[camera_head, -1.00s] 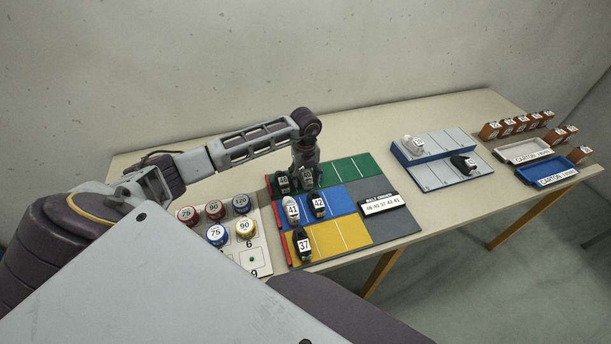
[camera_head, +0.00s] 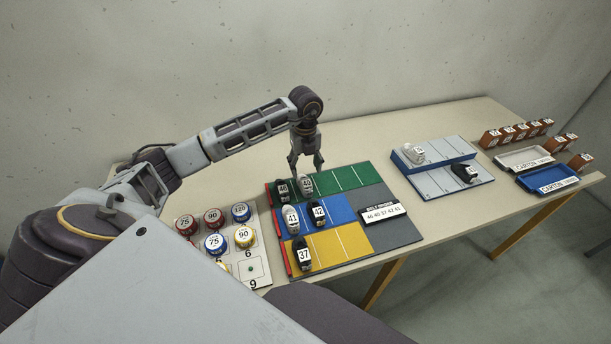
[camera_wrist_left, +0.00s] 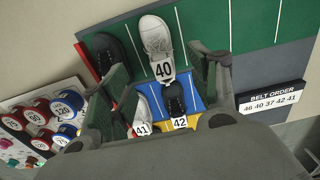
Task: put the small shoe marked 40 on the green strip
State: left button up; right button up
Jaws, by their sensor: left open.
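The small light shoe marked 40 (camera_head: 306,187) stands on the green strip (camera_head: 345,179), and its white body shows in the wrist view (camera_wrist_left: 156,36). A black shoe (camera_head: 282,191) stands just left of it on the same strip and also shows in the wrist view (camera_wrist_left: 112,62). My left gripper (camera_head: 306,166) is open and empty, pointing down just above the shoe marked 40. In the wrist view its two fingers (camera_wrist_left: 163,82) are spread apart, with the 40 label between them. My right gripper is not in view.
The blue strip (camera_head: 343,205) holds shoes 41 (camera_head: 291,219) and 42 (camera_head: 318,213). The yellow strip (camera_head: 350,238) holds shoe 37 (camera_head: 302,254). A belt order sign (camera_head: 381,221) stands right. Numbered tins (camera_head: 213,217) stand left. A grey rack (camera_head: 440,175) holds two shoes.

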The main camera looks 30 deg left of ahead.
aim_at(305, 180)
pick_arm(q)
jog(key=shift+r, duration=1.75)
